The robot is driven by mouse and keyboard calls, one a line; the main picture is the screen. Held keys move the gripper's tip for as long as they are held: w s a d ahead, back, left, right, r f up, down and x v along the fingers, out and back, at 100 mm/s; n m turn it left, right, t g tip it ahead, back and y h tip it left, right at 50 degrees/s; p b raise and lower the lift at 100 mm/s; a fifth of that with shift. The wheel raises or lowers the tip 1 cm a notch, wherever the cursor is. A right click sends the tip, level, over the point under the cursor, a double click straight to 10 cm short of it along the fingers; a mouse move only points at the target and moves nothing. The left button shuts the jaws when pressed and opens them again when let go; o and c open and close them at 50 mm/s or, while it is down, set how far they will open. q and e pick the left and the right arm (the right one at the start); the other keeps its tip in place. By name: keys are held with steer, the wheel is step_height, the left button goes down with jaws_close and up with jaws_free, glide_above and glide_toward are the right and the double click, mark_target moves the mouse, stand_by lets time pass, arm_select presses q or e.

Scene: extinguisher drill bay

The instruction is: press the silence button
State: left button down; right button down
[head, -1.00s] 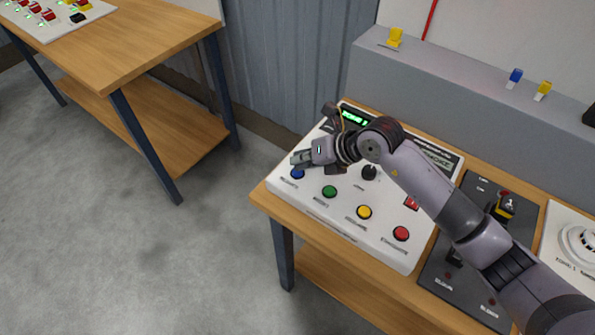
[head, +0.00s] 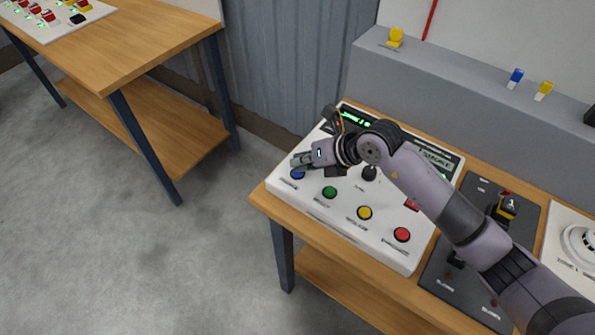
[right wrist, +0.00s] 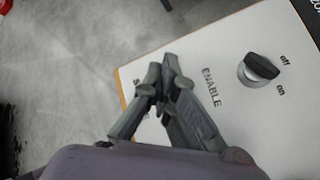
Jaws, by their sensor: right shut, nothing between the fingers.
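The white control panel (head: 345,225) lies on the wooden table and carries a row of blue (head: 297,174), green (head: 330,192), yellow (head: 365,213) and red (head: 402,234) buttons. My right gripper (head: 298,161) is shut and empty, its fingertips at the blue button, covering part of it. I cannot tell whether they touch it. In the right wrist view the closed fingers (right wrist: 163,90) hide the button and most of a label starting with "S". The labels are too small to read in the head view. My left gripper is out of view.
A black knob (head: 369,173) stands on the panel near my right wrist; the right wrist view shows it marked on and off (right wrist: 258,70). A dark panel with a yellow-and-black switch (head: 503,209) is to the right. Another wooden table (head: 150,40) stands at left, with open floor between.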

steer(key=shift+f, duration=0.2)
stand_by(0.3)
steer(key=shift+r+p, duration=0.6)
steer(key=shift+r, duration=0.3)
steer(key=shift+r+p, duration=1.9)
steer(key=shift+r, duration=0.7)
